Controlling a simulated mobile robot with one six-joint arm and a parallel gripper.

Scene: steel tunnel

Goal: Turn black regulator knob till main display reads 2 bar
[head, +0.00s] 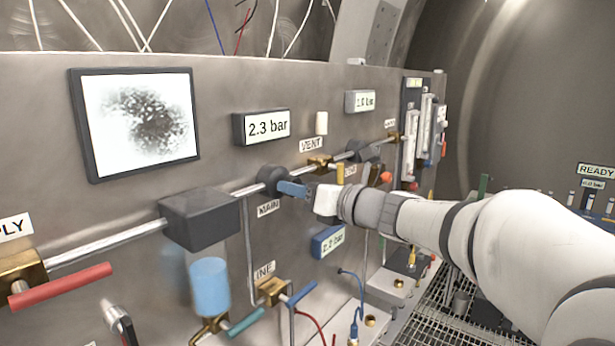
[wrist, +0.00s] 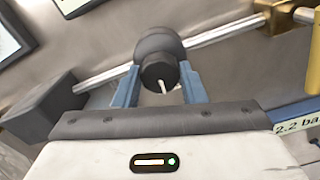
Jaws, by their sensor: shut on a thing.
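The black regulator knob (wrist: 158,72) with a white pointer line stands out from its round black body (wrist: 159,42) on the metal pipe. In the head view the regulator (head: 270,178) sits above the MAIN label (head: 268,208). My gripper (wrist: 160,84) has one blue finger on each side of the knob and is shut on it. In the head view a blue finger (head: 293,189) reaches the regulator's front; the knob itself is mostly hidden there. The main display (head: 267,127), above the regulator, reads 2.3 bar.
A blue-framed display (head: 328,241) below my gripper reads 2.2 bar. Another display (head: 360,101) at upper right reads roughly 1.6 bar. A black box (head: 199,219) sits on the pipe to the left. Brass valve fittings (head: 319,164) and a VENT label (head: 311,145) are close to the right.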

